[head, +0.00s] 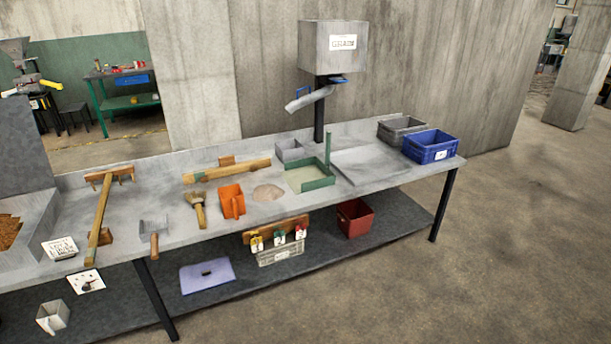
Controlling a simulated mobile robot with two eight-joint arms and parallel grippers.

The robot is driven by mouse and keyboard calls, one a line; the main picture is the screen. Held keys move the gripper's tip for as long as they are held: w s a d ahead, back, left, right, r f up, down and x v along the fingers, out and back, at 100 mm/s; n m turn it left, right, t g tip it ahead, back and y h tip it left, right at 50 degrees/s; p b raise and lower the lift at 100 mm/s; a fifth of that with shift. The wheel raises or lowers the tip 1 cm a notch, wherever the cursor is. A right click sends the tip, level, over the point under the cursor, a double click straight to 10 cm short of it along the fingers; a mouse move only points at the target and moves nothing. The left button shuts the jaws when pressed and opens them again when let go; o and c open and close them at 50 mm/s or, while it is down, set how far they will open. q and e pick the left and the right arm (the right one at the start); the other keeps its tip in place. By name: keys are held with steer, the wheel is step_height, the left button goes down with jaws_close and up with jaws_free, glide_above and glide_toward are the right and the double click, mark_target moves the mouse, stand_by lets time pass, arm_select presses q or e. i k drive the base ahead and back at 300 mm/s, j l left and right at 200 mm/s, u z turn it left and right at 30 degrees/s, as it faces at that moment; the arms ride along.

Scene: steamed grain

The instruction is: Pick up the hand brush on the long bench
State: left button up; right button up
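What looks like the hand brush (197,205) lies on the long bench (345,203), left of the middle of the head view. It has a pale yellowish head at the back and a darker part toward the front edge. It lies just left of an orange scoop-like container (231,201) with a small gap between them. Nothing covers it. Neither of my grippers is in view.
A metal scraper with a wooden handle (154,240) and a long wooden rake (101,221) lie left of the brush. A wooden bar (228,172) lies behind it. A green-edged tray (318,183) and blue crate (431,146) stand rightward. Open floor (500,240) is at the right.

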mark_target(197, 204)
steer(key=i+u, duration=0.2)
steer(key=i, duration=0.8)
steer(key=i+l+u, duration=0.2)
steer(key=i, duration=0.85)
steer(key=j, duration=0.1)
